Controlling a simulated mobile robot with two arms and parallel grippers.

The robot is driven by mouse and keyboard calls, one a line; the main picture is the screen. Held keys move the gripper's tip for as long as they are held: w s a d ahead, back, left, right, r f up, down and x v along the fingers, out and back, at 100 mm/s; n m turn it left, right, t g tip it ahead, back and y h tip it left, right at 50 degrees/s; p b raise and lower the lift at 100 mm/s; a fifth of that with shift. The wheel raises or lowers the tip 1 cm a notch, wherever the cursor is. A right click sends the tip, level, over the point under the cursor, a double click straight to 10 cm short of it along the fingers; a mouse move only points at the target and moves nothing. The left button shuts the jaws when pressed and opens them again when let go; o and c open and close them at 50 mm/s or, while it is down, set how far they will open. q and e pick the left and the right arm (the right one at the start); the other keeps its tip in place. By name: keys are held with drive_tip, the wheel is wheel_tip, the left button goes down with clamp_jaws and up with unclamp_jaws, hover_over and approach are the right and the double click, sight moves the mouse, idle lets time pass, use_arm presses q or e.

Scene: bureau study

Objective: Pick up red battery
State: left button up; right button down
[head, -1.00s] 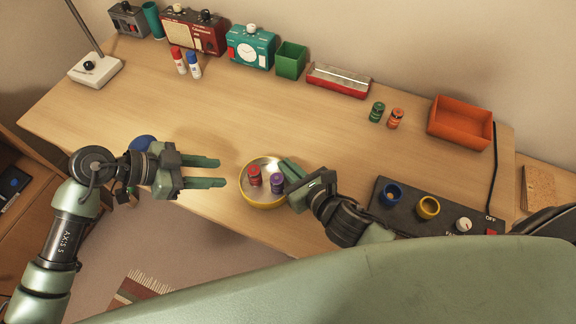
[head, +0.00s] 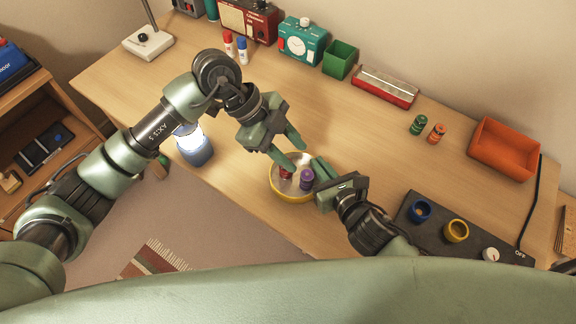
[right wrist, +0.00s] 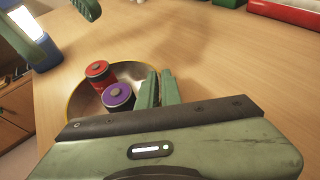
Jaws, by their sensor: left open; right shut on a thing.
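The red battery (head: 285,173) stands in a metal bowl with a yellow rim (head: 287,197), beside a purple battery (head: 306,180). Both show clearly in the right wrist view, red (right wrist: 99,74) and purple (right wrist: 119,98). My left gripper (head: 298,160) is open, its fingers pointing down towards the bowl, just above the red battery and partly hiding it. Its fingers also show at the upper left of the right wrist view. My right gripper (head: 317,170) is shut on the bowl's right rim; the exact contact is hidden.
A lit blue lantern (head: 195,150) stands left of the bowl, near my left arm. A black panel with blue and yellow rings (head: 456,231) lies to the right. Green (head: 417,125) and orange (head: 437,134) batteries stand behind. The desk between is clear.

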use_arm(q)
drive_tip(key=f+m+y, duration=0.1)
drive_tip(key=f+y, duration=0.1)
drive_tip(key=f, duration=0.1)
drive_tip(key=w+f+m+t+y, duration=0.1)
drive_tip(key=f+m+y, duration=0.1)
drive_tip(key=f, duration=0.1)
drive_tip(key=w+a+f+m+t+y, duration=0.1)
drive_tip(key=f+y, duration=0.1)
drive_tip(key=f, duration=0.1)
drive_tip(key=shift+w+f, duration=0.2)
drive_tip(key=shift+f, duration=0.05)
clamp_jaws()
idle(0.5)
